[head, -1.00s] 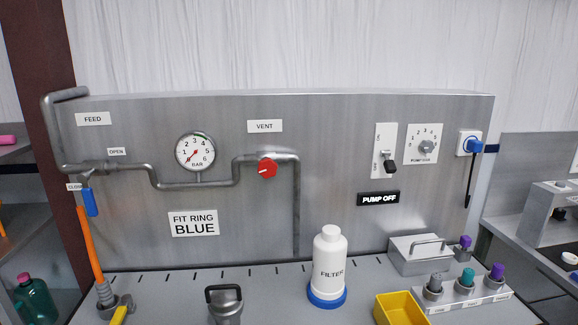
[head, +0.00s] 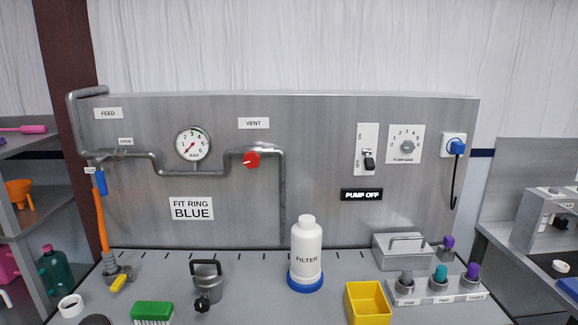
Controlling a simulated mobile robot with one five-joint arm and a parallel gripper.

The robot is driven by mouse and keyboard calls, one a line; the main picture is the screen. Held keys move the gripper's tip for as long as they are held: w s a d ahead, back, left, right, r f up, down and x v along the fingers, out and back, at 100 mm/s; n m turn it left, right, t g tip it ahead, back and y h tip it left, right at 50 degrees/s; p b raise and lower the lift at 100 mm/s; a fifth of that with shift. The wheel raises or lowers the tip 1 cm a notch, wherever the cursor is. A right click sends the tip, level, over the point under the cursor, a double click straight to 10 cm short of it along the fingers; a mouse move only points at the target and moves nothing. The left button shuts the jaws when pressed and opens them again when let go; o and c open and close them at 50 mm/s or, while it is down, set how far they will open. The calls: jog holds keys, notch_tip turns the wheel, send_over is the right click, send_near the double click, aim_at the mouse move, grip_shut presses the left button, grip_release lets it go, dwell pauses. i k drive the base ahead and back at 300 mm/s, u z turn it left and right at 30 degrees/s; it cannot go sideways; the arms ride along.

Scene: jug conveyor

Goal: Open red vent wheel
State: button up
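The red vent wheel (head: 251,160) sits on the grey pipe on the upright metal panel, below the VENT label (head: 253,123). A small white mark shows on its left side. The pressure gauge (head: 193,145) is to its left, with its needle pointing to the lower left, at the low end of the scale. My gripper is not in the head view, so I cannot see how it stands relative to the wheel.
A white FILTER bottle (head: 306,251) stands in a blue ring on the bench below the panel. A lidded metal pot (head: 208,282), green brush (head: 152,312), yellow bin (head: 368,304) and metal box (head: 402,252) stand along the bench. The panel front around the wheel is clear.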

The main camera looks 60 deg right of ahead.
aim_at(251, 160)
jog(key=k, duration=0.8)
jog(key=u, duration=0.3)
jog(key=i, duration=1.65)
jog(key=u, duration=0.1)
